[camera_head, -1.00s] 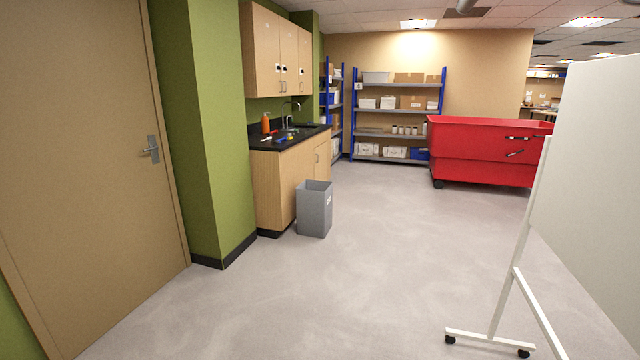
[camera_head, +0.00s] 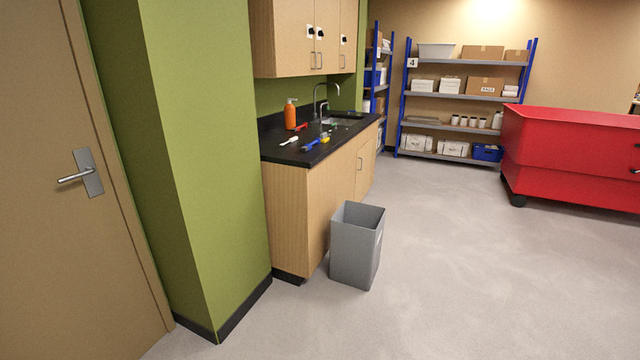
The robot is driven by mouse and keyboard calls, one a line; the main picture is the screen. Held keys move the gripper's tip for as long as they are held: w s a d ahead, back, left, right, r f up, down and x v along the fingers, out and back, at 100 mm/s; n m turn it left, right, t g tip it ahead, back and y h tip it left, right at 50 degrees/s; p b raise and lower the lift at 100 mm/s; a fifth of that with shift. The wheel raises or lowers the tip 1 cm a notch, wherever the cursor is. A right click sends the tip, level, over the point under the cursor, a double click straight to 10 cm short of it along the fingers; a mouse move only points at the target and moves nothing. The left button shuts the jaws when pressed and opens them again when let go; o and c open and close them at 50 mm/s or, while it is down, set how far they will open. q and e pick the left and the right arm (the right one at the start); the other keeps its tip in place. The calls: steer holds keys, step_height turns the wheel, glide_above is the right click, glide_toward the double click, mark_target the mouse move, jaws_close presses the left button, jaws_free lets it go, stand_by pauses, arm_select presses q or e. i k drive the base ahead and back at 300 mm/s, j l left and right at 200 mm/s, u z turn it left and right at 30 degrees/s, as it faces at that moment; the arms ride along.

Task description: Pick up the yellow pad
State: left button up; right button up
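A small yellow item (camera_head: 325,139), likely the yellow pad, lies on the black counter (camera_head: 274,150) beside the sink. It is too small to make out clearly. A blue tool (camera_head: 312,145) lies right beside it, and I cannot tell whether they touch. A red item (camera_head: 301,127), a white item (camera_head: 289,140) and an orange bottle (camera_head: 290,114) stand or lie near it on the counter. Neither of my grippers shows in the head view.
A grey bin (camera_head: 357,245) stands on the floor against the cabinet front. A green wall pillar (camera_head: 205,150) and a door (camera_head: 60,200) are at the left. A red cart (camera_head: 570,155) is at the right. The floor (camera_head: 450,270) between is clear.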

mark_target(323, 136)
steer(key=i+z, duration=0.1)
steer(key=i, duration=0.5)
steer(key=i+j+z, duration=0.1)
steer(key=i, duration=0.5)
steer(key=i+j+z, duration=0.1)
steer(key=i, duration=0.5)
